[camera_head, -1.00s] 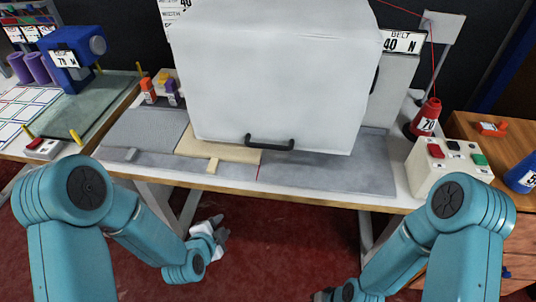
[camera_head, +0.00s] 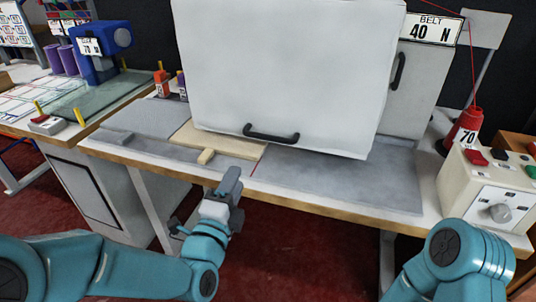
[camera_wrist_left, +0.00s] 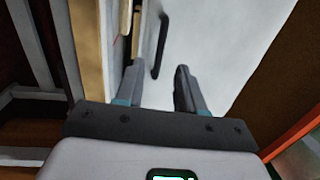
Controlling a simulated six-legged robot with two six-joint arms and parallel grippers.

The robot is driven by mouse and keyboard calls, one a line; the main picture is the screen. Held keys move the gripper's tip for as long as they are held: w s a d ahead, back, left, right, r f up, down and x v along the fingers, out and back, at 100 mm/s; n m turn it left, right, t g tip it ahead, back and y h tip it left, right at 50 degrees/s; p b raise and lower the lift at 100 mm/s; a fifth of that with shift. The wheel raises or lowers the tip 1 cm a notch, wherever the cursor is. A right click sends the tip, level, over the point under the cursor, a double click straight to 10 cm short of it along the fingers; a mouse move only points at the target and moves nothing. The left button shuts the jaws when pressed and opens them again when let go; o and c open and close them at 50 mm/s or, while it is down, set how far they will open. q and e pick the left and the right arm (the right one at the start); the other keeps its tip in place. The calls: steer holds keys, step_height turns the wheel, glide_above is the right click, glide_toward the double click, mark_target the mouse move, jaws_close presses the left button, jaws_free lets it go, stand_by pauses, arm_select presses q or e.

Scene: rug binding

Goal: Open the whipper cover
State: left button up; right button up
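The whipper cover (camera_head: 285,75) is a large white box-like panel standing over the table, its lower edge just above the grey work surface. A black bar handle (camera_head: 272,134) is on its lower front. My left gripper (camera_head: 230,182) is in front of the table edge, below and left of the handle, apart from it. In the left wrist view its two fingers (camera_wrist_left: 158,80) are spread with nothing between them. The handle (camera_wrist_left: 160,46) and the white cover (camera_wrist_left: 222,45) show beyond the fingertips. My right gripper is out of view; only part of that arm shows at the lower right.
A pale wooden strip (camera_head: 225,142) lies on the grey surface beneath the cover. A grey housing with another black handle (camera_head: 398,70) stands behind at the right. A red spool (camera_head: 466,125) and a control box (camera_head: 492,190) stand on the table's right end.

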mark_target(269, 138)
arm_select(q)
steer(key=shift+m+h, duration=0.3)
steer(key=shift+h, duration=0.3)
steer(key=d+b+x, duration=0.1)
steer(key=x, duration=0.4)
steer(key=b+x, duration=0.1)
steer(key=x, duration=0.4)
steer(key=s+d+b+x, duration=0.1)
steer(key=x, duration=0.4)
steer(key=shift+w+d, duration=0.4)
steer(key=shift+d, duration=0.05)
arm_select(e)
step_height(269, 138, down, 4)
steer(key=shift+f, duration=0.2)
arm_select(q)
jaws_close()
